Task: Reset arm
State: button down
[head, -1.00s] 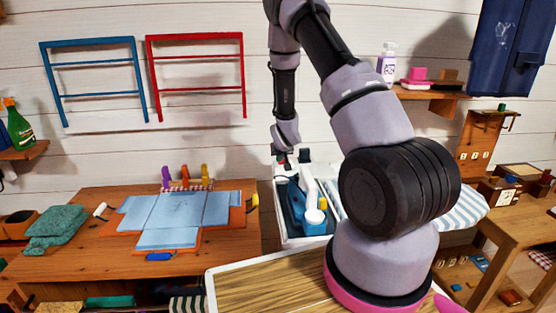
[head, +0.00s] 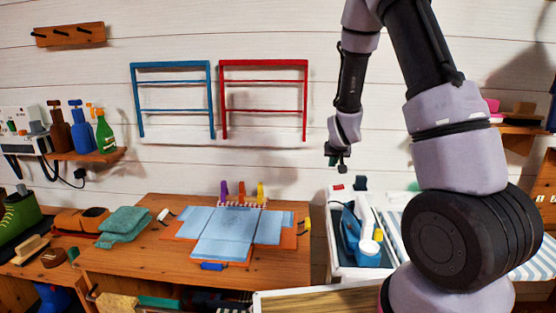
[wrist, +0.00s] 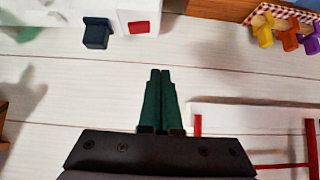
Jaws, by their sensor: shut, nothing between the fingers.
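My arm rises on the right of the head view and bends down to my gripper (head: 338,158), which hangs in the air in front of the white plank wall. It is above and to the left of a white bin with a blue iron-like object (head: 352,228). In the wrist view my gripper (wrist: 158,75) has its two dark green fingers together, with nothing between them. The gripper touches nothing that I can see.
A wooden table (head: 130,262) holds a blue folding board (head: 225,232) and green towels (head: 124,222). Blue (head: 173,108) and red (head: 264,108) racks hang on the wall. Spray bottles stand on a shelf (head: 90,156) at left. A striped board (head: 528,262) lies at right.

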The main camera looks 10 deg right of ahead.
jog(key=s+a+r+m+y, duration=0.1)
jog(key=s+r, duration=0.5)
jog(key=r, duration=0.3)
jog(key=s+a+r+y, duration=0.1)
jog(key=s+r+y, duration=0.1)
jog(key=s+r, duration=0.6)
jog(key=s+a+r+g, duration=0.1)
jog(key=s+r, duration=0.4)
jog(key=s, duration=0.4)
jog(key=s+a+r, duration=0.1)
jog(key=s+r, duration=0.4)
jog(key=s, duration=0.4)
jog(key=shift+m+g+y, duration=0.4)
